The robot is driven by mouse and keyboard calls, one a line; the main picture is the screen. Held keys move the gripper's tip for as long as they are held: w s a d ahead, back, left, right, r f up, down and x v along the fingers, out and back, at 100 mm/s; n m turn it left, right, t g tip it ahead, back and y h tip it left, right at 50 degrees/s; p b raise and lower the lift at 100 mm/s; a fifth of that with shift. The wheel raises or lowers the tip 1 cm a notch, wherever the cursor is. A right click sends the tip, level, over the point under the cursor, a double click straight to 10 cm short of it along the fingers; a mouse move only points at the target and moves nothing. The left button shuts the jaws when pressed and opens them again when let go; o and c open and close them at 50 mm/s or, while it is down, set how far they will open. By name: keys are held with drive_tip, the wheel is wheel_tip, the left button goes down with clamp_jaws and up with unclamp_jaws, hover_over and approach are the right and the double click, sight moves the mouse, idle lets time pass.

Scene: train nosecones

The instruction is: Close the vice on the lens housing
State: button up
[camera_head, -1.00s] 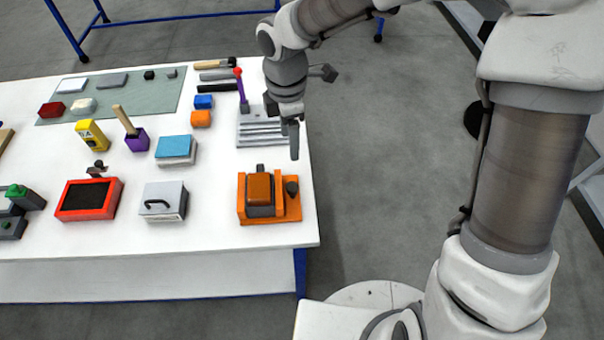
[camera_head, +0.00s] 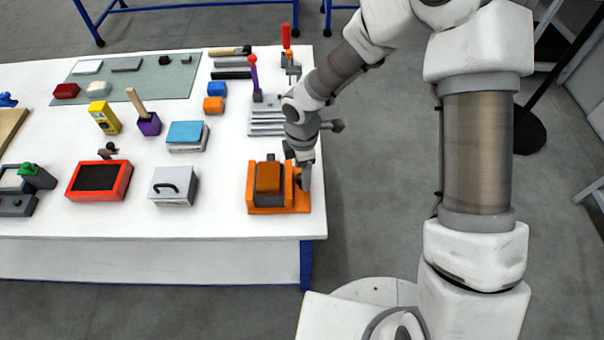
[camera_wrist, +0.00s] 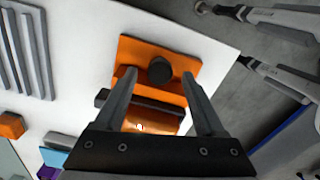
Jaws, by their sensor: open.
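The orange vice (camera_head: 282,209) stands at the near right corner of the white table, and in the wrist view it shows as an orange body (camera_wrist: 130,50). A dark round knob (camera_wrist: 160,70) sits at one end of it. An orange block, seemingly the lens housing (camera_head: 268,178), sits in the vice beside dark jaw parts; in the wrist view it is partly hidden behind my gripper. My gripper (camera_head: 301,172) is open at the knob end. In the wrist view its fingers (camera_wrist: 162,80) lie on either side of the knob; I cannot tell whether they touch it.
A grey ribbed block (camera_head: 267,128) lies behind the vice. A white box with a black handle (camera_head: 173,187) stands to its left, with a red tray (camera_head: 99,180) further left. The table edge is close on the right and front.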

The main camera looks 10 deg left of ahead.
drive_tip(key=shift+f, duration=0.85)
